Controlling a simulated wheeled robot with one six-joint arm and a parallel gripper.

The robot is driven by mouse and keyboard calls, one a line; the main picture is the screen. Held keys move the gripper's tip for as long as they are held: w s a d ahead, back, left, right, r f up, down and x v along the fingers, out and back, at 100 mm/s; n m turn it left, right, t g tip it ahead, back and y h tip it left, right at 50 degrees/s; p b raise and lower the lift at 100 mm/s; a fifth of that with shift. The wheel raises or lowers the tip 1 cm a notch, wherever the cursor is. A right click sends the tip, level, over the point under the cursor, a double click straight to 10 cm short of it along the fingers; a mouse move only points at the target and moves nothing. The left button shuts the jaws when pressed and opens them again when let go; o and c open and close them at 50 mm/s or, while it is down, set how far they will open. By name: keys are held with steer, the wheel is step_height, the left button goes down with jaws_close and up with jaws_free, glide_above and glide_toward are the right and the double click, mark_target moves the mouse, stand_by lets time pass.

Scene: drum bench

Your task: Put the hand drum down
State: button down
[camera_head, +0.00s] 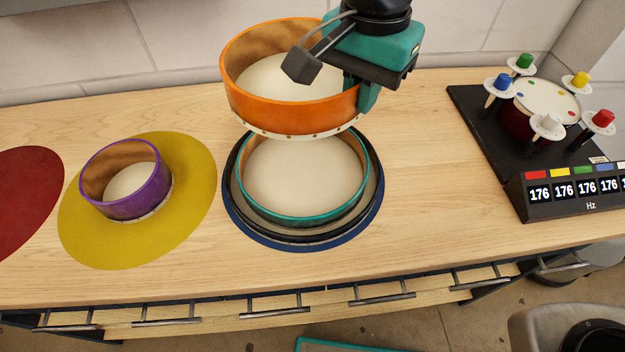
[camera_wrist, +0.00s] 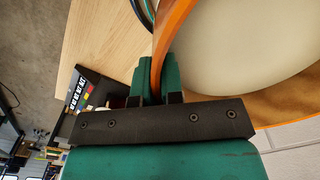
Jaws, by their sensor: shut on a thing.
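The hand drum is orange (camera_head: 290,110), with a pale skin at its bottom, and hangs almost level in the air. My gripper (camera_head: 366,98) is shut on the right side of its rim. In the wrist view the orange wall (camera_wrist: 168,45) passes between my two green fingers (camera_wrist: 157,85). Below it on the bench is a teal-rimmed drum (camera_head: 303,180) with a pale skin, sitting in a dark ring on a blue round mat (camera_head: 300,246). The orange drum is above and slightly behind the teal one and overlaps its back edge in the head view.
A purple drum (camera_head: 125,205) sits on a yellow round mat (camera_head: 85,248) to the left. A red mat (camera_head: 22,195) is at the far left. At right is a black tuning stand (camera_head: 470,110) with coloured knobs and a Hz display (camera_head: 572,195). Bare wood lies between.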

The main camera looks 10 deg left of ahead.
steer(key=p, duration=0.2)
glide_toward(344, 196)
step_height(344, 196, down, 6)
steer(key=shift+r, duration=0.25)
steer(key=shift+b, duration=0.3)
steer(key=shift+f, duration=0.35)
steer(key=c, duration=1.6)
jaws_free()
steer(key=shift+o, duration=0.3)
steer(key=shift+r, duration=0.1)
step_height(344, 196, up, 13)
steer(key=b, duration=0.1)
steer(key=s+d+r+n+y, duration=0.4)
steer(key=s+d+r+n, duration=0.6)
steer(key=d, duration=0.4)
steer(key=s+n, duration=0.1)
steer(key=n, duration=0.1)
steer(key=shift+s+n, duration=0.2)
steer(key=shift+n, duration=0.1)
